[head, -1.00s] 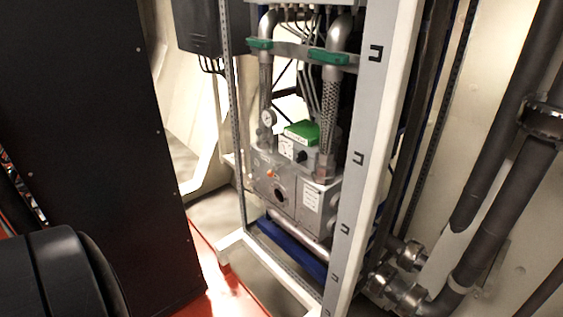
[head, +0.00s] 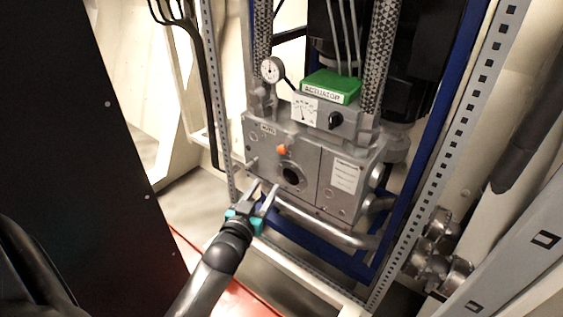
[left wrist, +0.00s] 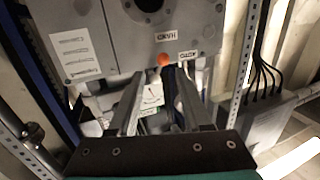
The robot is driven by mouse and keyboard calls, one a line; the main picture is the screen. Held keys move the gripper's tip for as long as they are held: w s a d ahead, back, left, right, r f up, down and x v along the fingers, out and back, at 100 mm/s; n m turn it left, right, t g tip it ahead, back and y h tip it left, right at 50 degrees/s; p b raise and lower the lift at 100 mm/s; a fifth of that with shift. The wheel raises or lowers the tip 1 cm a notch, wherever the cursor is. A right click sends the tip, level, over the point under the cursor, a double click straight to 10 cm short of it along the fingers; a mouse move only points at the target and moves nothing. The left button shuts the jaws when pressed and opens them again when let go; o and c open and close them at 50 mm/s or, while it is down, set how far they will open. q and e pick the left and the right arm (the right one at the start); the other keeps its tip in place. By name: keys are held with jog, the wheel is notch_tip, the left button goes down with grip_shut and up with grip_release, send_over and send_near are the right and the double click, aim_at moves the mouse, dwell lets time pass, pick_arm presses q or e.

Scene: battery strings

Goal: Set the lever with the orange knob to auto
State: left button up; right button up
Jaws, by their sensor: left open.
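The orange knob (head: 283,149) sits on the front of the grey actuator box (head: 345,202), just above and left of a dark round opening. In the left wrist view the orange knob (left wrist: 163,60) shows close to a HAND label (left wrist: 167,29), with an AUTO label (left wrist: 187,54) to its right. The lever's shaft is hard to make out. My left gripper (head: 265,187) is open and empty, below and left of the knob. In the left wrist view the fingertips of my left gripper (left wrist: 158,75) lie to either side of the knob, apart from it. My right gripper is not in view.
A green ACTUATOR cover (head: 332,87), a gauge (head: 272,70) and a black selector knob (head: 336,120) sit above. A perforated frame post (head: 450,140) stands at right, a dark cabinet (head: 70,130) at left. A pipe (head: 320,224) runs below the box.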

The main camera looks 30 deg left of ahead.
aim_at(281, 153)
pick_arm(q)
jog(key=b+x, duration=0.1)
jog(key=x, duration=0.2)
jog(key=r+b+x, duration=0.1)
jog(key=x, duration=0.2)
jog(key=b+x, duration=0.1)
jog(key=x, duration=0.2)
jog(key=shift+w+a+r, duration=0.15)
jog(key=shift+a+r, duration=0.1)
jog(key=shift+r, duration=0.05)
jog(key=b+x, duration=0.2)
jog(key=x, duration=0.1)
jog(key=shift+w+a+r, duration=0.1)
jog(key=shift+w, duration=0.15)
jog(key=shift+b+x, duration=0.55)
jog(key=shift+x, duration=0.75)
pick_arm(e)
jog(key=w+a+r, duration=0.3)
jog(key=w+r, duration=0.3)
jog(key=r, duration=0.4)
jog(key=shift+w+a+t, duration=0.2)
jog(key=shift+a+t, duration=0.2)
pick_arm(q)
jog(key=shift+r, duration=0.1)
grip_shut()
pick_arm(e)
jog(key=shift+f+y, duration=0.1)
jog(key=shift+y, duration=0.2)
